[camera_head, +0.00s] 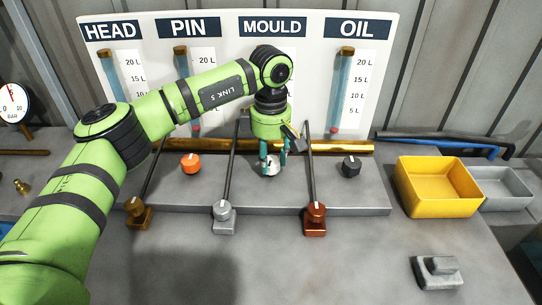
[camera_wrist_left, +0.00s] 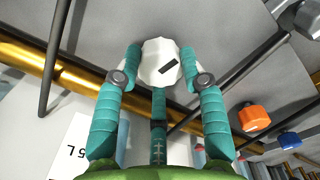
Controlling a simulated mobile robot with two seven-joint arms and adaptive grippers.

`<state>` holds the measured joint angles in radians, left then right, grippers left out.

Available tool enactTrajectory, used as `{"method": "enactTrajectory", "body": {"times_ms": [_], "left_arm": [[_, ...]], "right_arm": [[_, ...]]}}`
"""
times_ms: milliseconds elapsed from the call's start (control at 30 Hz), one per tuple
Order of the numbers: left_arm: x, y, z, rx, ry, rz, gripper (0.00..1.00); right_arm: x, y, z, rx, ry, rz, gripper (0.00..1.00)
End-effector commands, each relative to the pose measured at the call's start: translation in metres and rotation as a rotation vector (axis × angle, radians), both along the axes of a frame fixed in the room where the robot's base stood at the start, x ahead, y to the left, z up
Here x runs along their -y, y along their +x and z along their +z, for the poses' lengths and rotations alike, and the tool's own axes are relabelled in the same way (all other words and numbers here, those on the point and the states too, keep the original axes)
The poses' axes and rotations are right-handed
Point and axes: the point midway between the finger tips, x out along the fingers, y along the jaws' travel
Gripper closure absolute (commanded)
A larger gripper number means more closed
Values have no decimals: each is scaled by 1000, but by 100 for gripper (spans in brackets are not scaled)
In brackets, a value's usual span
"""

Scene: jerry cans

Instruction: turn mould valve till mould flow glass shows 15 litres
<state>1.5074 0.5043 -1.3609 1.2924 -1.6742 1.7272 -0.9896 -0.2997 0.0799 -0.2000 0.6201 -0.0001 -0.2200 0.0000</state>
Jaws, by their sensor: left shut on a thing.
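The mould valve is a white faceted knob (camera_head: 271,170) on the grey bench step below the MOULD sign (camera_head: 272,27). In the left wrist view the knob (camera_wrist_left: 160,62) shows a black mark, tilted up to the right. My left gripper (camera_head: 273,158) points down over it, and its teal fingers (camera_wrist_left: 161,80) are closed on the knob's two sides. The mould flow glass is almost wholly hidden behind my left arm, so its level cannot be read. My right gripper is not in view.
An orange knob (camera_head: 191,163) and a black knob (camera_head: 351,166) stand either side. Dark rods rise from brass (camera_head: 138,213), grey (camera_head: 224,218) and copper (camera_head: 315,219) blocks in front. A brass pipe (camera_head: 340,146) runs behind. A yellow bin (camera_head: 437,187) stands right.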

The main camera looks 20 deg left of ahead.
Motion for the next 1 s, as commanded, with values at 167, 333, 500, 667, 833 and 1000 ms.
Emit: {"method": "enactTrajectory", "body": {"times_ms": [167, 333, 500, 667, 833, 1000], "left_arm": [[-1, -2, -3, -8, 6, 1, 91], [-1, -1, -3, -8, 6, 2, 35], [-1, -1, -1, -4, 3, 2, 35], [-1, 0, 1, -2, 1, 2, 35], [0, 1, 19, 2, 1, 2, 35], [0, 1, 54, 3, 1, 2, 35]], "right_arm": [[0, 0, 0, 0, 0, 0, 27], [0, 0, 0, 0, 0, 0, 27], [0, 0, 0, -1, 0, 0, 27], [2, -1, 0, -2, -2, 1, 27], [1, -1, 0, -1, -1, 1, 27], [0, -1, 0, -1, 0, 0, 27]]}}
